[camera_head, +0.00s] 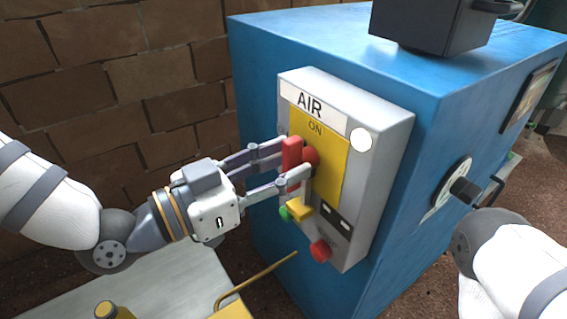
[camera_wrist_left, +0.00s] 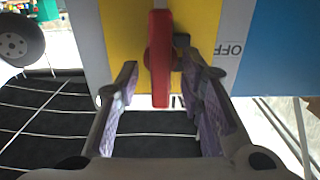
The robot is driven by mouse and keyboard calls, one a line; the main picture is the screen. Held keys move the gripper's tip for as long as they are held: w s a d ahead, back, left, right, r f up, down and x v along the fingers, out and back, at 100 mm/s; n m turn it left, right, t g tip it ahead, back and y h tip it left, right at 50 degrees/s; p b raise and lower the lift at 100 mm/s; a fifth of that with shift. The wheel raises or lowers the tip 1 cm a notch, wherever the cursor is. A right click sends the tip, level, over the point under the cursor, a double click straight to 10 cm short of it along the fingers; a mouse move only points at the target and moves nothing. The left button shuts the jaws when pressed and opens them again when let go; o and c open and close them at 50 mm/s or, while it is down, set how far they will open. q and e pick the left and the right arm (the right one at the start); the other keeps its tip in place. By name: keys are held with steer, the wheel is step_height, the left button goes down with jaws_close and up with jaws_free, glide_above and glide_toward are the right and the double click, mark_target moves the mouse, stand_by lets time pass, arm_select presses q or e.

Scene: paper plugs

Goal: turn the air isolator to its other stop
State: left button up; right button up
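The air isolator is a red bar handle (camera_head: 291,155) on a red round hub (camera_head: 311,158), over a yellow plate (camera_head: 333,165) on a grey box marked AIR. The handle stands roughly upright in the head view, with ON printed above it. In the left wrist view the red handle (camera_wrist_left: 160,58) lies between the fingers, and OFF is printed to its right. My left gripper (camera_head: 290,161) has its fingers apart, one on each side of the handle. A gap shows on the left of the handle in the wrist view (camera_wrist_left: 160,85). My right gripper is out of view.
The grey box (camera_head: 376,170) is on a blue cabinet (camera_head: 420,150). Below the handle are a yellow part (camera_head: 299,210), a green button (camera_head: 285,213) and a red button (camera_head: 320,250). A bent brass rod (camera_head: 255,280) lies below my left gripper. A brick wall stands behind.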

arm_select(q)
steer(key=shift+w+d, duration=0.15)
steer(key=shift+d, duration=0.05)
jaws_close()
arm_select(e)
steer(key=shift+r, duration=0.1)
arm_select(q)
steer(key=n+p, duration=0.1)
steer(key=n, duration=0.3)
steer(key=shift+w+a, duration=0.1)
steer(key=shift+a, duration=0.05)
steer(key=n, duration=0.9)
steer(key=f+n, duration=0.1)
steer(key=n, duration=0.3)
steer(key=shift+w+a+n+b, duration=0.15)
steer(key=shift+w+n+b, duration=0.15)
steer(key=shift+n, duration=0.1)
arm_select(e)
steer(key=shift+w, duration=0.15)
